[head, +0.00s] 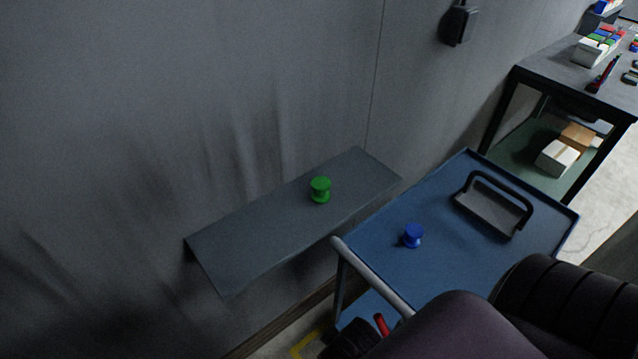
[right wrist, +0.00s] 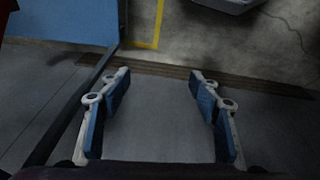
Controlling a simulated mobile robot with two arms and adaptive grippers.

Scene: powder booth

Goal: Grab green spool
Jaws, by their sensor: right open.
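The green spool (head: 320,189) stands upright near the middle of a grey wall shelf (head: 240,238) in the head view. It is not visible in the right wrist view. My right gripper (right wrist: 158,95) is open in the right wrist view, with nothing between its blue-padded fingers. In the head view a dark part of my arm covers the lower right, and no fingertips show there. My left gripper is not in view.
A blue cart (head: 455,262) stands right of the shelf, with a blue spool (head: 413,235) and a grey handled tray (head: 492,207) on top. Its pale handle rail (head: 372,276) runs near the shelf's front edge. A dark workbench (head: 560,72) stands behind.

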